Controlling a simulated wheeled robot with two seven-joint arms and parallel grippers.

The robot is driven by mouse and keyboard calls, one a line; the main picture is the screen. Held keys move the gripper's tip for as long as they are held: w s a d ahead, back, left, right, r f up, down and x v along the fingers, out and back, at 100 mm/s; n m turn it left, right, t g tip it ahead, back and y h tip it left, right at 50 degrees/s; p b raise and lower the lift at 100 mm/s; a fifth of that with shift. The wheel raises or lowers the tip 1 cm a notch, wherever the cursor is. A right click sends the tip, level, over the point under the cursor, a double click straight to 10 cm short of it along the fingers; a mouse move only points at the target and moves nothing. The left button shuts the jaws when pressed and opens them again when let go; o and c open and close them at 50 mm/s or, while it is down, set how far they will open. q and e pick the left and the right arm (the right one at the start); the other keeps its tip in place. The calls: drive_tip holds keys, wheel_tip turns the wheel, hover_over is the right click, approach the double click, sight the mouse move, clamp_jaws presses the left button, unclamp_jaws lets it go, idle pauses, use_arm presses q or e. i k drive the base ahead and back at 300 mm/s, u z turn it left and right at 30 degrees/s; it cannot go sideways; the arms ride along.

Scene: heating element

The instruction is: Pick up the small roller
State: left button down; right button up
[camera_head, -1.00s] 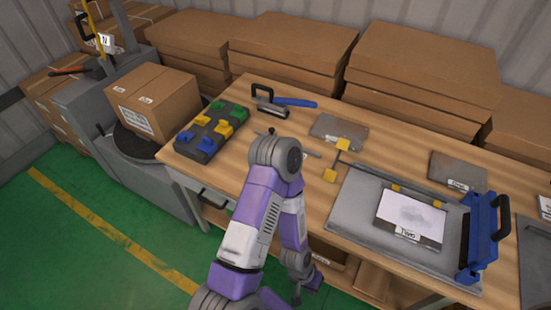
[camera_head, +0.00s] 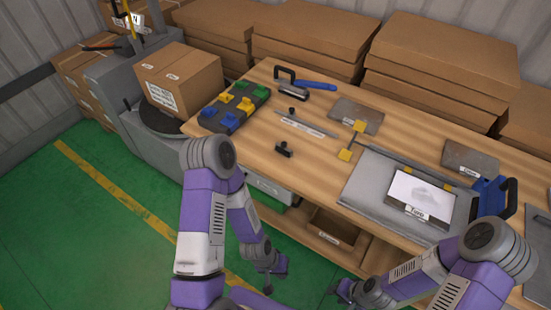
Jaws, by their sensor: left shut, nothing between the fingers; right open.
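A roller-like tool with a black frame handle and a grey cylinder (camera_head: 291,90) lies at the back of the wooden table (camera_head: 262,160), beside a blue-handled tool (camera_head: 316,86). A small black object (camera_head: 284,149) sits near the table's front edge; I cannot tell whether it is the small roller. My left gripper (camera_head: 268,284) hangs low in front of the table, shut and empty. My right gripper (camera_head: 343,291) is low at the front, open and apart from the tools. Both grippers are small and partly dark in view.
A grey tray (camera_head: 235,118) of coloured clips stands at the left end of the table. A ruler-like strip (camera_head: 303,127), a grey plate (camera_head: 356,115) and a large grey board (camera_head: 375,190) lie to its right. Cardboard boxes (camera_head: 440,50) stand behind.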

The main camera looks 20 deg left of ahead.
sight(281, 147)
drive_tip(key=u, duration=0.75)
drive_tip(key=i, duration=0.45)
drive_tip(key=z, duration=3.5)
drive_tip(key=k, duration=0.7)
